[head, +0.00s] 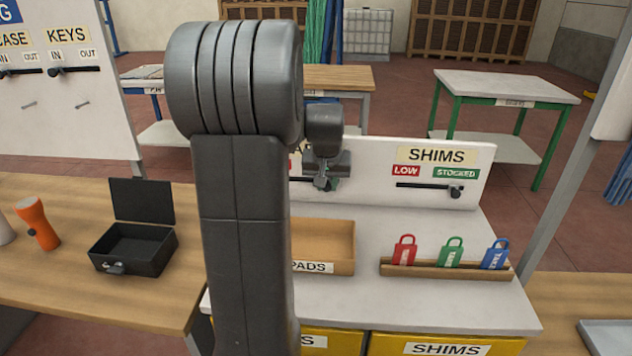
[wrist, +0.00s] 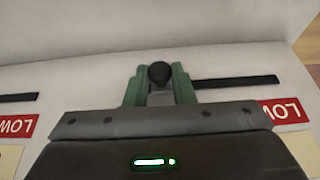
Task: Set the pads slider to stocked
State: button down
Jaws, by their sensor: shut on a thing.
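The pads slider's dark round knob (wrist: 159,73) sits between the green fingers of my gripper (wrist: 160,88), which is shut on it. The pads slot (wrist: 235,81) runs to the right from the gripper in the wrist view, toward a red LOW label (wrist: 284,110) seen upside down. No slot shows on the gripper's other side, so the knob is at or near the end away from LOW. In the head view my gripper (head: 327,184) is against the white board (head: 375,160), and my arm hides much of the pads sign. The pads STOCKED label is hidden.
The shims slider (head: 455,192) is to the right on the same board, at its STOCKED side. Below are a wooden PADS tray (head: 330,235) and a rack (head: 430,268) with red, green and blue tags. An open black box (head: 135,245) stands left.

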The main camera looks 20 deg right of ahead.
jog(key=shift+d, duration=0.15)
jog(key=c, duration=1.6)
grip_release()
jog(key=o, duration=0.4)
jog(key=shift+s+d, duration=0.1)
jog(key=shift+d, duration=0.05)
jog(key=shift+c, duration=0.2)
jog(key=shift+r, duration=0.1)
jog(key=b+v, duration=0.1)
jog(key=v, duration=1.2)
jog(key=shift+s+r, duration=0.2)
jog(key=shift+r, duration=0.1)
jog(key=shift+f, duration=0.1)
